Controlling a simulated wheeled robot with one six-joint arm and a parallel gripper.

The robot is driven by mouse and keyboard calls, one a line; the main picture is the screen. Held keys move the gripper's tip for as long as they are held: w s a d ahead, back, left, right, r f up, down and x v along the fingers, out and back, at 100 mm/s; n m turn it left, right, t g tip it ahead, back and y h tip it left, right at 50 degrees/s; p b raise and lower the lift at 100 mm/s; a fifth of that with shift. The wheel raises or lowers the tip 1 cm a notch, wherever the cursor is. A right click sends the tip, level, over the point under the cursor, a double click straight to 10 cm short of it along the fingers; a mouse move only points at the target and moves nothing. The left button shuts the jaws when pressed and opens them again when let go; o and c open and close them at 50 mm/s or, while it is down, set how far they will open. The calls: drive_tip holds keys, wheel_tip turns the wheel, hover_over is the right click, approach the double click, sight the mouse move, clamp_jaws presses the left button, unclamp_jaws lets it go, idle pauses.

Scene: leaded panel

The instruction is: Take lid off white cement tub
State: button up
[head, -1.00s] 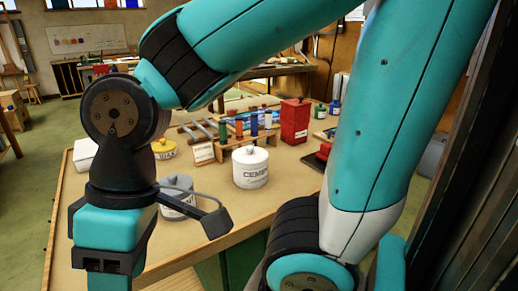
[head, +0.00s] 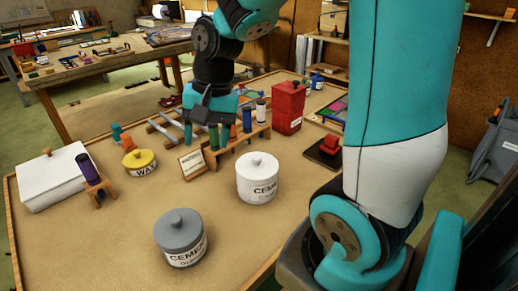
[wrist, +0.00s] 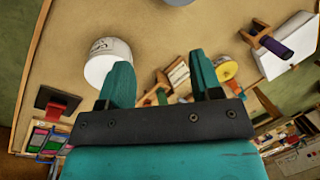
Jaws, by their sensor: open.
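The white cement tub (head: 258,188) stands upright on the bench, its pale lid (head: 257,161) with a round knob on top. In the wrist view the tub (wrist: 108,58) is left of my fingers, partly hidden by the left one. My gripper (head: 211,124) is above the back of the bench, behind and left of the tub, apart from it. In the wrist view its two teal fingers (wrist: 160,72) are spread with nothing between them. A similar grey cement tub (head: 181,248), also lidded, stands front left of the white one.
A small card (head: 192,162) and a rack (head: 240,142) of tubes stand behind the white tub. A red canister (head: 288,108) is at back right. A yellow wax tin (head: 140,163) and white box (head: 50,185) are left. The bench front is mostly clear.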

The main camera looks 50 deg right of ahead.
drive_tip(key=w+d+r+m+p, duration=0.1)
drive_tip(key=w+d+m+p, duration=0.15)
drive_tip(key=d+m, duration=0.85)
drive_tip(key=m+h+p, duration=0.1)
drive_tip(key=m+p, duration=0.1)
approach(257, 157)
drive_tip(key=f+p, duration=0.1)
drive_tip(key=f, duration=0.1)
drive_tip(key=f+p, duration=0.1)
drive_tip(key=f, duration=0.1)
drive_tip(key=shift+w+a+f, duration=0.1)
drive_tip(key=shift+w+f, duration=0.1)
drive_tip(key=shift+w, duration=0.05)
drive_tip(key=shift+w+a+f+p, duration=0.1)
drive_tip(key=shift+a+f+p, duration=0.15)
drive_tip(key=shift+f+p, duration=0.9)
drive_tip(key=shift+w+a+f+p, duration=0.15)
drive_tip(key=shift+f+p, duration=0.25)
drive_tip(key=shift+f, duration=1.3)
drive_tip(key=shift+s, duration=0.1)
drive_tip(key=c, duration=1)
